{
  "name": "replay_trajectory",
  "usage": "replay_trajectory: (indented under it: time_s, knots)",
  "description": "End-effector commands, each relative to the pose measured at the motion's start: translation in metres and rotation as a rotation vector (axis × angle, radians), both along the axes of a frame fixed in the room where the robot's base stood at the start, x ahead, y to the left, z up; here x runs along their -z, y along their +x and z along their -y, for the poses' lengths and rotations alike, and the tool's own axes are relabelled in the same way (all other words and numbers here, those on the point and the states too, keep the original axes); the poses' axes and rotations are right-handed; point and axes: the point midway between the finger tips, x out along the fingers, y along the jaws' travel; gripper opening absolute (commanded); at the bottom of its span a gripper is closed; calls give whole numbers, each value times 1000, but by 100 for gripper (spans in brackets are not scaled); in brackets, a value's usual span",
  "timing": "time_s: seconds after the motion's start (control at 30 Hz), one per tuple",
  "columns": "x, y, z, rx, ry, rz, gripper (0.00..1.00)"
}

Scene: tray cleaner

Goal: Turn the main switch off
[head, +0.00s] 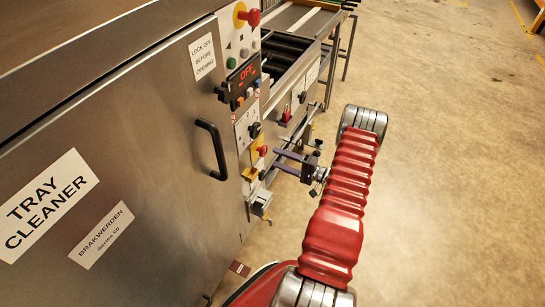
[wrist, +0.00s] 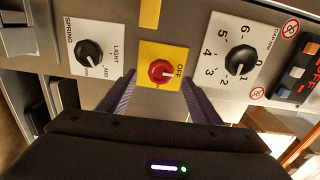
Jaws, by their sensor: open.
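The main switch is a red rotary knob (wrist: 160,72) on a yellow plate (wrist: 147,50). The word OFF is printed to its right in the wrist view. A small light mark shows on the knob's right side, but I cannot surely tell its setting. In the head view the red knob (head: 263,151) stands out from the machine's side panel. My gripper (wrist: 159,82) is open, its two purple-grey fingers on either side of the knob in the wrist view; contact is not visible. In the head view my gripper (head: 277,159) points at the panel from the right.
Black dials flank the switch in the wrist view: a spring dial (wrist: 89,53) left and a numbered dial (wrist: 240,58) right. A display (head: 246,72) reads OFF in red. A door handle (head: 213,150) juts out. A conveyor (head: 288,50) stands behind; floor right is clear.

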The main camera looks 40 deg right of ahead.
Motion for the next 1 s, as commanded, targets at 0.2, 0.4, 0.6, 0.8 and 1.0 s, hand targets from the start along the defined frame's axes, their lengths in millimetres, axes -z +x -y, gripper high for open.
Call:
replay_trajectory:
  time_s: [0.2, 0.4, 0.6, 0.8, 1.0]
  knots:
    - [1, -37, 14, 2, 0, -1, 58]
    - [1, -67, 24, 1, 0, -1, 58]
    - [1, -81, 28, -1, 1, -1, 58]
    - [1, -83, 28, -2, 1, -1, 58]
    - [1, -82, 28, -2, 0, -2, 58]
